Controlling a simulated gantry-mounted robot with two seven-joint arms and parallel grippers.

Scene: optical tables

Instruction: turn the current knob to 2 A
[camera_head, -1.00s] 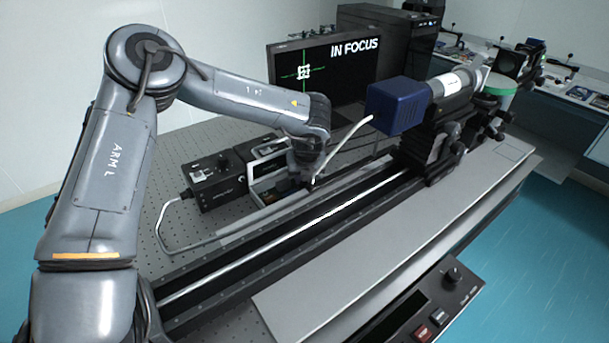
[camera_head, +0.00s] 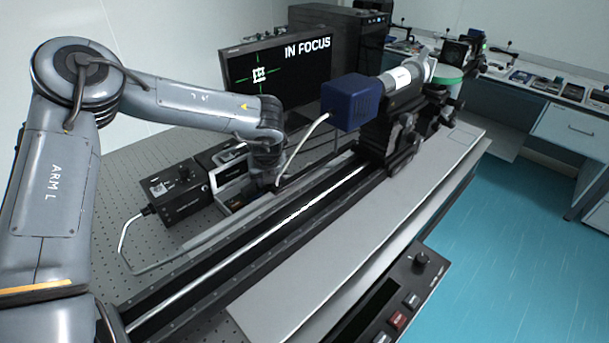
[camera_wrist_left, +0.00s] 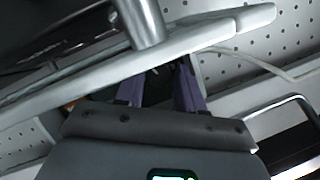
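My left gripper (camera_head: 262,192) is low at the front of a pale-framed unit (camera_head: 231,172) with a carry handle, beside the black rail. In the left wrist view its two purple-grey fingers (camera_wrist_left: 159,90) stand apart, with something dark between them. Their tips pass behind a pale bar, so I cannot tell whether they grip anything. I cannot make out the current knob or its scale; the gripper and wrist cover that part of the unit. A green-lit display (camera_wrist_left: 172,177) shows at the bottom of the wrist view. My right gripper is not in view.
A black control box (camera_head: 178,190) with a cable stands left of the unit. The long rail (camera_head: 290,225) runs close in front of the gripper. A blue camera (camera_head: 350,103) sits on the rail farther right. The monitor (camera_head: 275,75) behind reads IN FOCUS.

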